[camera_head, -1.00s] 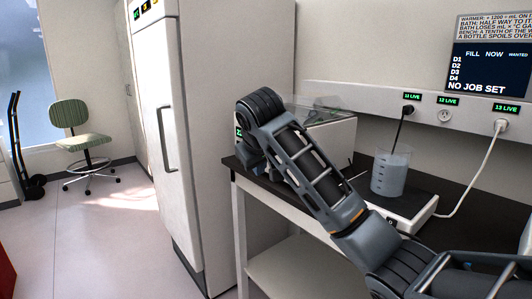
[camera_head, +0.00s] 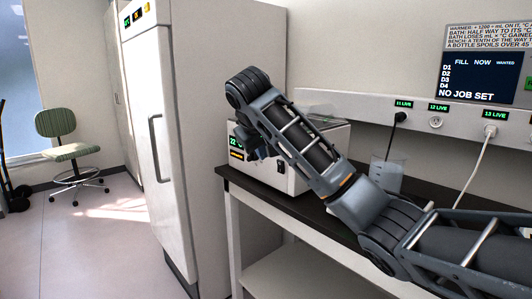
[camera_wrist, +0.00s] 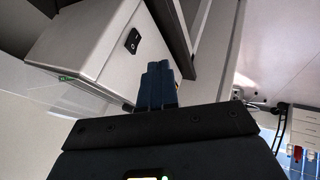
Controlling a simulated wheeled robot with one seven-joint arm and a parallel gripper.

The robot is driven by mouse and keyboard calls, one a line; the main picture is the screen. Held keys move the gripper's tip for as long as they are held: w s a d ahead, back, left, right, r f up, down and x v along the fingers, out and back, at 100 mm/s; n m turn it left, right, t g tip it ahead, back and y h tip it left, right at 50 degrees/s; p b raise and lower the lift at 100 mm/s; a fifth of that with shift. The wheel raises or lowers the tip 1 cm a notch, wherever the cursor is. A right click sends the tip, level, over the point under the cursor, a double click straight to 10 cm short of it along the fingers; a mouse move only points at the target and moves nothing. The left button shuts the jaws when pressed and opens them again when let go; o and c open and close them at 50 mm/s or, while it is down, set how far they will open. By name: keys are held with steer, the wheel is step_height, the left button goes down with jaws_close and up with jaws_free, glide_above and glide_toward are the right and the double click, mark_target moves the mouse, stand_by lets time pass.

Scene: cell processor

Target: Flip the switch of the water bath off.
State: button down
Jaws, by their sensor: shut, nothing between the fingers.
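The water bath (camera_head: 312,134) is a white box with a clear lid and a lit display reading 22, on the dark bench beside the tall white cabinet. My arm crosses in front of it and hides part of its front. Its black switch (camera_head: 281,166) shows low on the front face. In the wrist view the switch (camera_wrist: 133,41) is on the pale face of the bath (camera_wrist: 90,45). My gripper (camera_wrist: 159,70) is shut and empty. Its fingertips are beside the switch in the picture, lower and to the right; contact cannot be made out.
A clear beaker (camera_head: 386,175) stands on the bench (camera_head: 230,177) to the right, partly behind my arm. A wall socket rail (camera_head: 455,112) has dark and white cords plugged in. The tall white cabinet (camera_head: 160,100) stands close on the left. Open floor and a green chair lie farther left.

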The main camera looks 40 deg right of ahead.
mark_target(277, 168)
steer(key=w+d+f+p, duration=0.1)
steer(key=w+d+f, duration=0.2)
steer(key=d+f, duration=0.3)
steer(key=shift+w+d, duration=0.25)
steer(key=shift+d, duration=0.7)
steer(key=shift+d+r+p, duration=0.25)
steer(key=shift+r+p, duration=0.1)
steer(key=shift+p, duration=0.5)
steer(key=shift+f+y, duration=0.2)
steer(key=shift+y, duration=0.1)
